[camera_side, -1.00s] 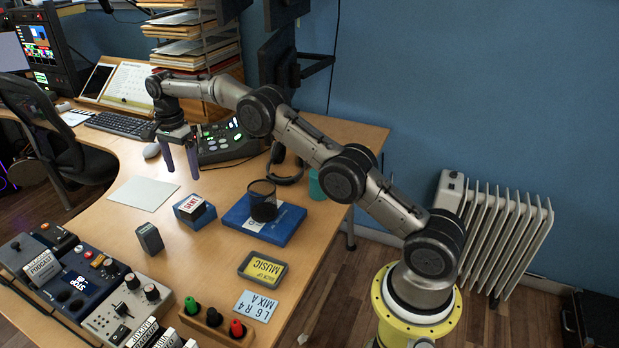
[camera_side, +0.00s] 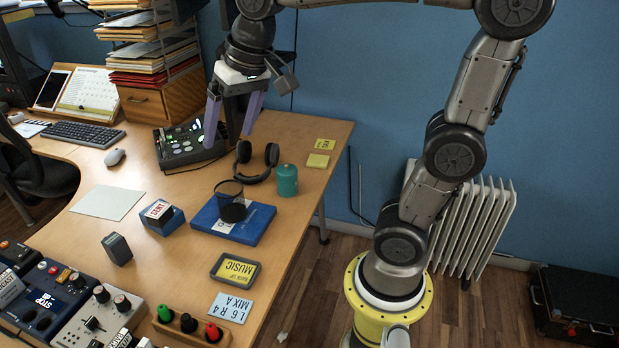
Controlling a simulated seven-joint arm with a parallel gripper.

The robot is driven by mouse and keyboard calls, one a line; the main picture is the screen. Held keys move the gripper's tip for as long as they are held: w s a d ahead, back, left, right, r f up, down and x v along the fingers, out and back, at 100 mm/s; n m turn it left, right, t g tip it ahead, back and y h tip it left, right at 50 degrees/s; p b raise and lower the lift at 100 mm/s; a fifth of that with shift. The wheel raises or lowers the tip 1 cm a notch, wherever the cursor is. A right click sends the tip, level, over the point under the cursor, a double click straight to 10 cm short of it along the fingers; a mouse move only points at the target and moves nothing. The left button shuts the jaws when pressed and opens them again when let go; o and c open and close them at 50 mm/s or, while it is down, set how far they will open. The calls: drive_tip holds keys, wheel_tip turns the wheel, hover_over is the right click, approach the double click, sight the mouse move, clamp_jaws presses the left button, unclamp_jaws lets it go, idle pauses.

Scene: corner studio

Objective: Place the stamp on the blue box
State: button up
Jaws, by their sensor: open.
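A dark stamp with a white and red "SENT" label (camera_side: 158,209) sits on top of a small blue box (camera_side: 171,224) on the desk. It appears to rest on the box's upper face, and no finger touches it. My gripper (camera_side: 231,123) is open and empty, with its two purple fingers pointing down. It is high above the desk, up and to the right of the stamp in the picture, and well apart from it.
A flat blue case (camera_side: 262,224) carrying a dark mesh cup (camera_side: 230,205) lies right of the small box. A dark grey block (camera_side: 117,250) stands to its front left. Headphones (camera_side: 258,164), a teal canister (camera_side: 287,180) and a control panel (camera_side: 180,146) are farther back. White paper (camera_side: 107,202) lies left.

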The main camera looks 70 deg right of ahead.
drive_tip(key=s+f+n, duration=0.2)
drive_tip(key=s+f, duration=0.1)
drive_tip(key=s, duration=0.4)
drive_tip(key=s+a+f+n+t, duration=0.1)
drive_tip(key=s+f+n, duration=0.2)
drive_tip(key=s, duration=0.4)
drive_tip(key=shift+s+f+t, duration=0.2)
drive_tip(key=shift+f+t, duration=0.1)
drive_tip(key=shift+f, duration=0.25)
